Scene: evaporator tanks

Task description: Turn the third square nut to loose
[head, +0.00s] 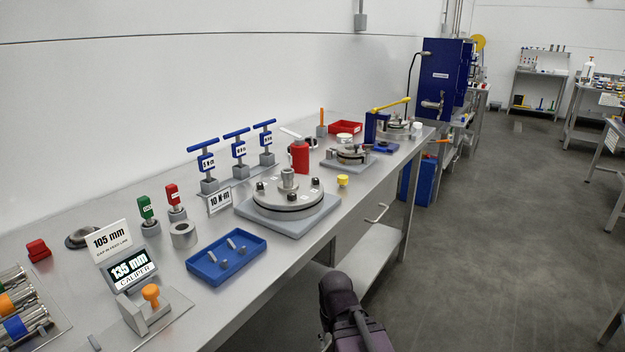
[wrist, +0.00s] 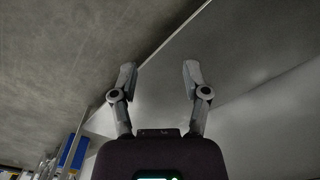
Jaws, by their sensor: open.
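A round steel flange (head: 289,203) sits on a grey square plate near the middle of the bench in the head view. Several small dark nuts stand around its top, about a raised centre hub (head: 288,179). They are too small to tell their shape, their marks or which is the third. My gripper (wrist: 158,78) is open and empty in the wrist view, with its two fingers apart. No nut shows between them. In the head view my dark arm is at the bottom, in front of the bench edge; the fingertips cannot be made out there.
A blue tray (head: 227,259) with small pins lies left of the flange. A red can (head: 299,157) and yellow knob (head: 343,181) stand close by. Open floor (head: 490,220) lies right of the bench.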

